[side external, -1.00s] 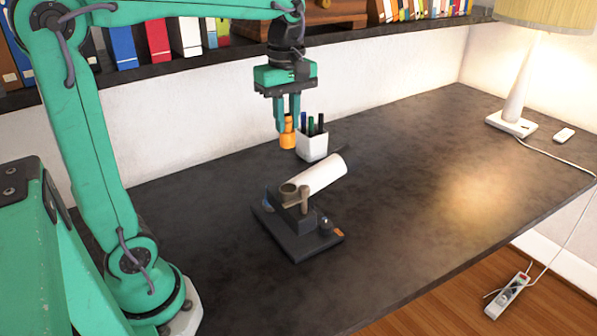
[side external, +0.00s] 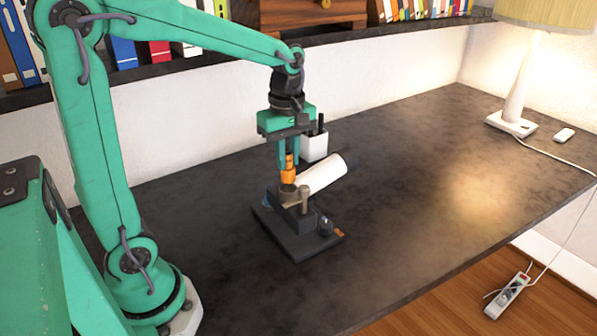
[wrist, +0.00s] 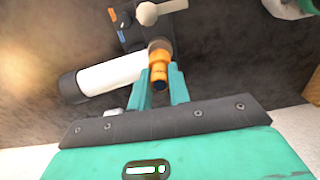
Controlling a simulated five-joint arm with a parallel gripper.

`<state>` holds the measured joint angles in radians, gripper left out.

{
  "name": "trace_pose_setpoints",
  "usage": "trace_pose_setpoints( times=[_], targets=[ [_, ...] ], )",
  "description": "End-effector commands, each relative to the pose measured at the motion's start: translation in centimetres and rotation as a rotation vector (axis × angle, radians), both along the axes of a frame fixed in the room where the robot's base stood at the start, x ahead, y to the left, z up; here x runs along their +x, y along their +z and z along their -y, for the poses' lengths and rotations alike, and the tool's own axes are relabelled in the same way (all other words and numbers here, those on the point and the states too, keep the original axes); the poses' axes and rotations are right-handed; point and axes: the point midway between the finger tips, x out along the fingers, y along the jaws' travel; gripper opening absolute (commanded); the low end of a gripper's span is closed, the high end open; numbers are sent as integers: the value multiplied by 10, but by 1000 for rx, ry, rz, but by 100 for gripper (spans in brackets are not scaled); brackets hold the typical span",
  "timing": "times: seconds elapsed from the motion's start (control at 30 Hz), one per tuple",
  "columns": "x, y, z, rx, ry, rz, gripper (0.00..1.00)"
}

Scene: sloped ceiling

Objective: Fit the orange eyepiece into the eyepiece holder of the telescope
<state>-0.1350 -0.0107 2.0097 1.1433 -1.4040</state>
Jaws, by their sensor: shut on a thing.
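My gripper (side external: 289,162) is shut on the orange eyepiece (side external: 289,177) and holds it upright, its lower end at the round eyepiece holder (side external: 287,192). In the wrist view the eyepiece (wrist: 158,66) sits between my fingers, in line with the holder (wrist: 159,44). Whether its lower end is inside the holder or just above it, I cannot tell. The telescope (side external: 322,176) is a white tube tilted up to the right on a dark base (side external: 297,238). In the wrist view its tube (wrist: 112,74) lies left of my fingers.
A white pen cup (side external: 315,147) stands just behind the telescope, close to my gripper. A lamp (side external: 514,100) stands at the far right. A bookshelf (side external: 210,70) runs along the back. The right part of the dark table (side external: 430,190) is clear.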

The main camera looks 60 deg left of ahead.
Motion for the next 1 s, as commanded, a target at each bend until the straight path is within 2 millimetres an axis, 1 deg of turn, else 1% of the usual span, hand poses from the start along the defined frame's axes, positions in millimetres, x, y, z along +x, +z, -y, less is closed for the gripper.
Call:
trace_pose_setpoints(
  times=[0.1, 0.27, 0.37, 0.6, 0.7, 1.0],
  targets=[
    [0, -8, 0, 0, 0, 0, 0],
    [0, -9, 0, 0, 0, 0, 0],
    [0, -13, 0, 0, 0, -1, 0],
    [0, -38, 0, 0, 0, -2, 0],
    [0, -44, 0, 0, 0, -1, 0],
    [0, -46, 0, 0, 0, 1, 0]
  ],
)
